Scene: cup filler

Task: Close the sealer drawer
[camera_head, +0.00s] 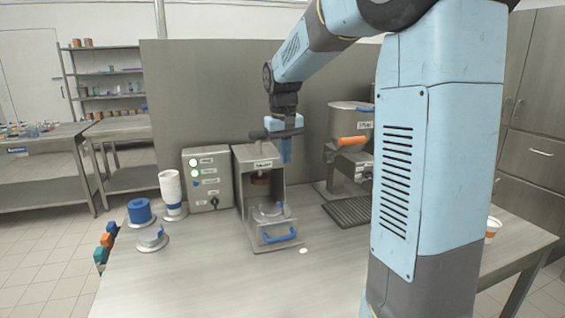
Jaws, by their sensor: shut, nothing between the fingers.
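The sealer (243,162) is a grey metal box with an open front, standing mid-table. Its drawer (262,247) is pulled out toward the front, with a blue handle (280,236) on its front face. A round holder (270,211) sits on the drawer; I cannot tell whether a cup is in it. My gripper (286,160) points down, with its blue fingers shut and empty. It is in front of the sealer's upper right part in the picture, above the drawer. My gripper hides part of the sealer's right side.
A control box (206,180) stands left of the sealer, with a stack of white cups (171,190) and a blue roll (140,212) further left. A filler machine with an orange handle (352,141) and a dark drip grate (350,211) stand to the right. The front table (200,285) is clear.

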